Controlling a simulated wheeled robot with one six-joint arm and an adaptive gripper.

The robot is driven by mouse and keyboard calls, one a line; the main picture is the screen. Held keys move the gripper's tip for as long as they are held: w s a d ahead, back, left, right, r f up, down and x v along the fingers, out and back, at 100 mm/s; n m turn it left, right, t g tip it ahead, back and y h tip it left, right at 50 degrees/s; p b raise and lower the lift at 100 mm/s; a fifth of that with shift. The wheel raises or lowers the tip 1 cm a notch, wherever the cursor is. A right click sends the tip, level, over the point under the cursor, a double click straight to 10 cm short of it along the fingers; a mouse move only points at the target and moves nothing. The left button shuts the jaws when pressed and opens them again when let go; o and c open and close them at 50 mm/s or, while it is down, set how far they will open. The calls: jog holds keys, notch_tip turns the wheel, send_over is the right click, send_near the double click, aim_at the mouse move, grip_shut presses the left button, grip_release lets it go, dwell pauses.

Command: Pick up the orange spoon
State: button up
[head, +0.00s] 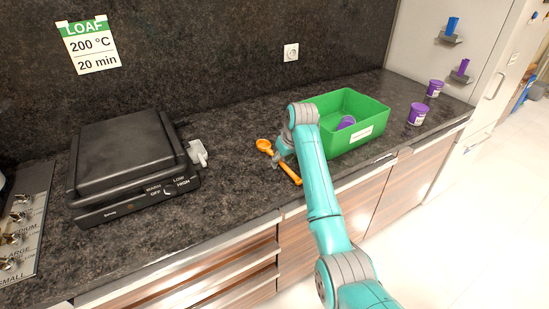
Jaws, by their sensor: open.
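The orange spoon (289,173) lies on the dark counter, just left of the green bin. Its round bowl points toward the back wall and its handle runs toward the counter's front edge. My gripper (276,160) is at the spoon, around the upper part of its handle near the bowl. The gripper is open. It is small in this view and partly hidden by my teal arm, so I cannot tell whether the fingers touch the spoon.
A green bin (371,143) with a purple cup (346,122) inside stands right of my arm. Purple cups (417,114) stand farther right. A black grill (125,155) and a white object (198,152) are to the left. Counter between grill and spoon is clear.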

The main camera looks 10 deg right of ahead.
jog(key=shift+f, duration=0.15)
grip_shut()
